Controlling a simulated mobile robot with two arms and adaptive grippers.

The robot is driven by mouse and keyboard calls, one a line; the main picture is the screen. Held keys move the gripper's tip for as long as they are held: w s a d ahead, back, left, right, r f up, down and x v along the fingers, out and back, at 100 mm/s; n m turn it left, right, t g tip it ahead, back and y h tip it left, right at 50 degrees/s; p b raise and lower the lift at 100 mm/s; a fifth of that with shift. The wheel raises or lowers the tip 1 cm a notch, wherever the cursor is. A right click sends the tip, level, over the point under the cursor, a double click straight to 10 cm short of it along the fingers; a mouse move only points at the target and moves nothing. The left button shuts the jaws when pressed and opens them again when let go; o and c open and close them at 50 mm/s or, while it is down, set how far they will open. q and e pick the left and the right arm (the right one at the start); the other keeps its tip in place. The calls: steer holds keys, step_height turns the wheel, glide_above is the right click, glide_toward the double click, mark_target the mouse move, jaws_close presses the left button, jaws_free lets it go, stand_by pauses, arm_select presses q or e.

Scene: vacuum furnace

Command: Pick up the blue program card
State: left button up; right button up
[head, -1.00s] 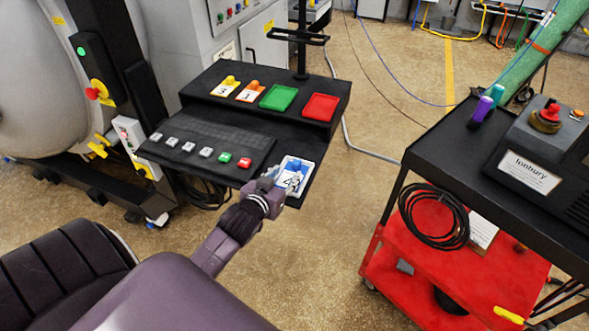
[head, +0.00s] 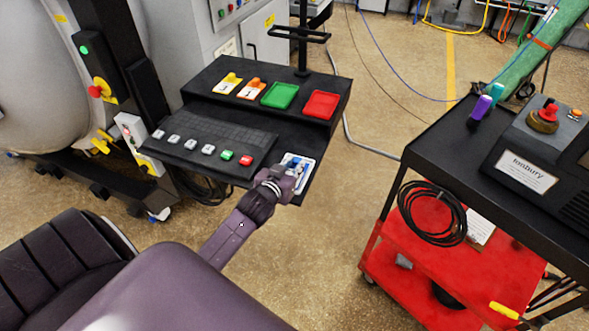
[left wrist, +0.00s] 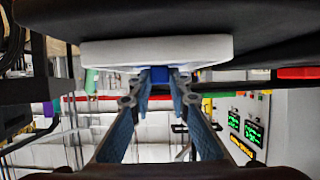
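The blue program card (head: 302,161) is a white card with blue on it, at the right front end of the black console desk. My left gripper (head: 289,175) is over its near side and hides much of it. In the left wrist view, the two fingers (left wrist: 160,88) come in close on both sides of a small blue grip (left wrist: 158,74) and appear shut on it. The white slab of the card (left wrist: 112,52) lies right behind the grip. I cannot tell whether it is clear of the desk. My right gripper is not in view.
The console desk (head: 325,158) has a row of buttons, yellow and orange cards (head: 228,83) (head: 251,89), a green tray (head: 279,95) and a red tray (head: 321,104). A black-topped red cart (head: 450,135) stands to the right, with open floor between.

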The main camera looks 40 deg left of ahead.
arm_select(q)
jaws_close()
steer(key=shift+r, duration=0.1)
